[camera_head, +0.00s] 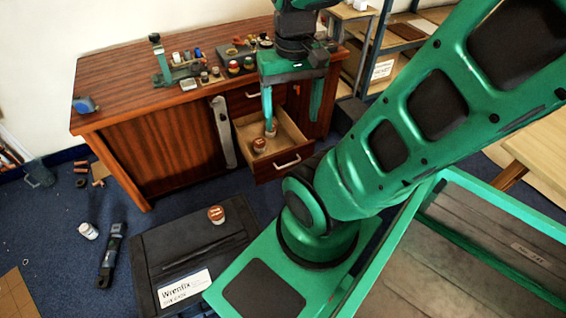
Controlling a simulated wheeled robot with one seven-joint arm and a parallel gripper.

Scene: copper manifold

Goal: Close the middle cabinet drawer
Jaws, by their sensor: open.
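A dark reddish-brown wooden cabinet (160,150) stands against the wall. One of its drawers (285,179) is pulled out, below a closed drawer front with a handle (253,95). The open drawer has a light wooden inside and a pale bar handle (288,163). A small jar with a reddish-brown lid (259,145) is inside it. My gripper (293,124) is open, with its fingers pointing down over the drawer. The left finger's tip overlaps the drawer's inside in the picture; I cannot tell whether it touches anything. The right finger overlaps the cabinet's right part.
Jars and a green stand (161,62) are on the cabinet top. A pale upright bar (223,132) is beside the drawers. A dark case (190,250) with a jar (216,214) on it lies on the blue floor in front. A shelf rack (383,50) stands at right.

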